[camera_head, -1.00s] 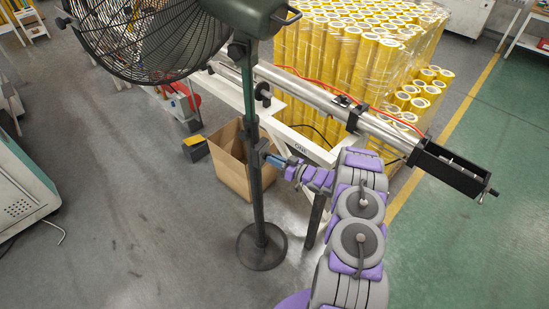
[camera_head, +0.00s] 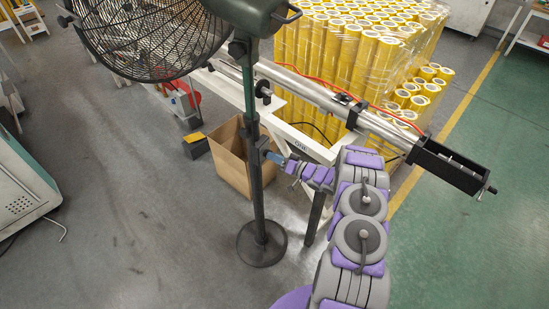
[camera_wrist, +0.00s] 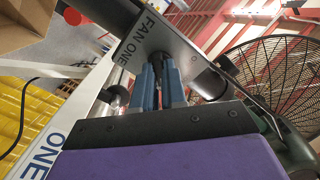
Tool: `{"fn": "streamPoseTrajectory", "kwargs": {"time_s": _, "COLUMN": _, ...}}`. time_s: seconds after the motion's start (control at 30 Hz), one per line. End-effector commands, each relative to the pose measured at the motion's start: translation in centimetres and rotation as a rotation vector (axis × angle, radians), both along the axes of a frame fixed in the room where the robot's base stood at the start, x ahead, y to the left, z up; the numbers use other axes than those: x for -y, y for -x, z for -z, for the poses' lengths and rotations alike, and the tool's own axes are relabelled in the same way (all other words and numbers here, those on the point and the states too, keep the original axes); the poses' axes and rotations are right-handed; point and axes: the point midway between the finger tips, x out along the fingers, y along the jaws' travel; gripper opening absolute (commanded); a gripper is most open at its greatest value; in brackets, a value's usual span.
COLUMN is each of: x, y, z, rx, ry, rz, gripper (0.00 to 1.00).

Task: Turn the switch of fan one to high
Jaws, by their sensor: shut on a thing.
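The fan (camera_head: 150,38) stands upright on a green pole and round base, with its caged head at the top left; the cage also shows at the right of the wrist view (camera_wrist: 272,75). A plate labelled FAN ONE (camera_wrist: 160,45) fills the upper middle of the wrist view. My gripper (camera_wrist: 168,70) is at this plate, its blue fingers shut on the dark switch knob (camera_wrist: 183,62), which is mostly hidden between them. In the head view my gripper (camera_head: 275,158) reaches the switch box (camera_head: 262,150) on the pole from the right.
A metal roller frame (camera_head: 320,98) runs behind the pole, close to my arm. A cardboard box (camera_head: 232,160) stands behind the pole. Stacked yellow rolls (camera_head: 340,45) are at the back.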

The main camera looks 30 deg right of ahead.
Motion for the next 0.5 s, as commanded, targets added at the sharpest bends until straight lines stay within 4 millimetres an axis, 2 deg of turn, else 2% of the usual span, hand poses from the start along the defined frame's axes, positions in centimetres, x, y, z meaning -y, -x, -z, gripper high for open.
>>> {"fn": "streamPoseTrajectory", "kwargs": {"time_s": 0.3, "x": 0.4, "y": -0.18, "z": -0.28, "rx": 0.005, "ry": -0.001, "rz": 0.009, "gripper": 0.0}}
{"fn": "streamPoseTrajectory", "kwargs": {"time_s": 0.33, "x": 0.4, "y": -0.19, "z": -0.28, "rx": 0.005, "ry": -0.001, "rz": 0.009, "gripper": 0.14}}
{"fn": "streamPoseTrajectory", "kwargs": {"time_s": 0.5, "x": 0.28, "y": -0.08, "z": -0.23, "rx": 0.004, "ry": 0.0, "rz": 0.007, "gripper": 0.3}}
